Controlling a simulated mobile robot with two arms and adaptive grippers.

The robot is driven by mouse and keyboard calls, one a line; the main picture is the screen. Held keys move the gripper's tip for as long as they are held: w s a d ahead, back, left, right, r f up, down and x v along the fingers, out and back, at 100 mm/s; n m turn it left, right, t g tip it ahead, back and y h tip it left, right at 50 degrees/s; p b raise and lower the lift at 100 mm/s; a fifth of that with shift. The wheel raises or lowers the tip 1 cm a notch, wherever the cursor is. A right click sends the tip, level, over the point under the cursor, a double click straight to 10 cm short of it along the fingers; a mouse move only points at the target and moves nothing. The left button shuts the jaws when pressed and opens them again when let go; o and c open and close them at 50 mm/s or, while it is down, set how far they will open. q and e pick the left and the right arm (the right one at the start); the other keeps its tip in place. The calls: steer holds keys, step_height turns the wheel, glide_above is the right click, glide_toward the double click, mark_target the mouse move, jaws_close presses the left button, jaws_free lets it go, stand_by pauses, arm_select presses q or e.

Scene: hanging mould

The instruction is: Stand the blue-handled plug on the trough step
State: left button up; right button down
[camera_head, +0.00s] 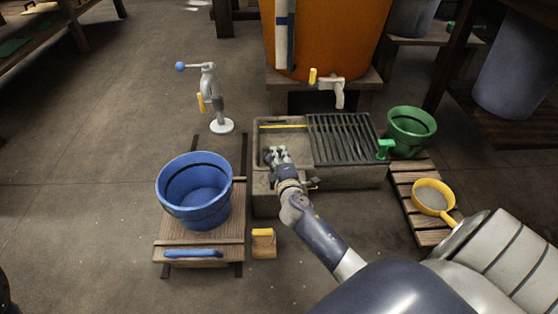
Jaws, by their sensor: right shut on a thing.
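The grey stone trough (350,178) stands in the middle, with a dark slatted rack over its right part and an open basin at its left. My right gripper (272,152) reaches over the left part of the trough, with its fingers pointing away from me. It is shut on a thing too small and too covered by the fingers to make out. I cannot pick out the blue-handled plug with certainty. The trough's step is partly hidden by my right arm. My left gripper is not in view.
A blue bucket (195,205) and a blue-handled tool (193,254) are on a wooden stand at left. A green bucket (411,132) and yellow pan (433,197) are at right. An orange barrel (335,40) stands behind.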

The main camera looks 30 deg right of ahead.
steer(key=shift+f, duration=0.15)
steer(key=c, duration=1.5)
jaws_free()
